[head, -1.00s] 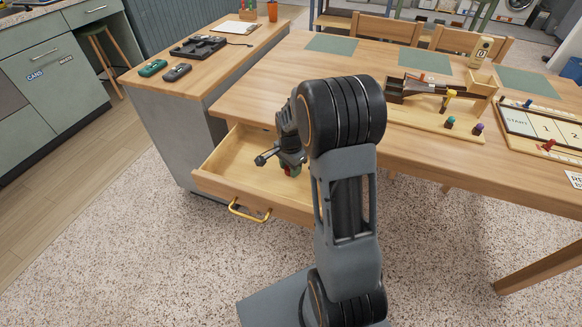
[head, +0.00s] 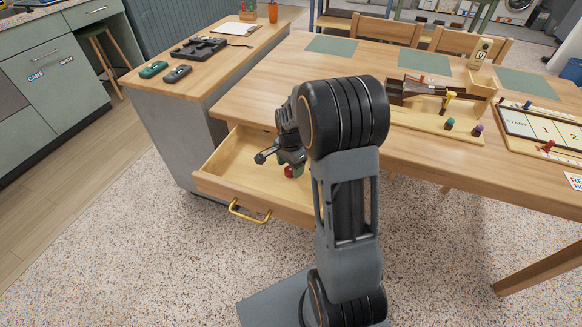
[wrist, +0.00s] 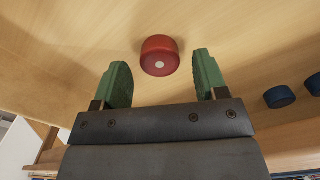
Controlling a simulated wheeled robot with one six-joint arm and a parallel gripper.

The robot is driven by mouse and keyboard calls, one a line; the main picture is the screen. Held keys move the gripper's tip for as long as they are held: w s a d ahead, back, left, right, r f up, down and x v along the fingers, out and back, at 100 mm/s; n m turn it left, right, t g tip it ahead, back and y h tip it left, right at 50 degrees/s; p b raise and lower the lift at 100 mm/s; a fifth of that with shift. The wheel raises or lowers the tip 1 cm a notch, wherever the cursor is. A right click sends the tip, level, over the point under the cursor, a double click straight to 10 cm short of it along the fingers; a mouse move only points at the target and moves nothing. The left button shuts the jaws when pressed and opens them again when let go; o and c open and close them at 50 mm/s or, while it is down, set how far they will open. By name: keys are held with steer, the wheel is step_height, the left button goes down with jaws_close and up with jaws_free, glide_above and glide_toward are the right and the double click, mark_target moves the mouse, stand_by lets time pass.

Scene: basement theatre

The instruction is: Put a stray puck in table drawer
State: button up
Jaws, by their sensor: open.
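The table drawer (head: 223,187) is pulled open, with a brass handle on its front. My gripper (head: 291,165) is over the right part of the drawer, pointing down into it. A red puck (head: 290,172) shows by the fingertips in the head view. In the wrist view the red puck (wrist: 160,55) is just past the tips of the green fingers, centred in the gap and apart from both. My gripper (wrist: 161,65) is open. The puck appears to be on the drawer's wooden floor; its contact is hard to see.
Two blue pucks (wrist: 279,97) (wrist: 314,84) lie to the right in the wrist view. The wooden table (head: 270,90) stands behind the drawer, carrying board games and green mats. A side counter (head: 160,85) stands left of it. The drawer's left part is clear.

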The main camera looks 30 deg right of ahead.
mark_target(290, 169)
step_height(290, 169, up, 10)
steer(key=p, duration=0.2)
steer(key=s+a+r+n+t, duration=0.1)
steer(key=s+a+r+n, duration=0.1)
steer(key=s+a+n, duration=0.2)
steer(key=s+a+r+n+t, duration=0.2)
steer(key=s+a+n, duration=0.3)
steer(key=s+n, duration=0.5)
steer(key=shift+s+r+n, duration=0.35)
steer(key=shift+s+n, duration=0.05)
steer(key=shift+s, duration=0.55)
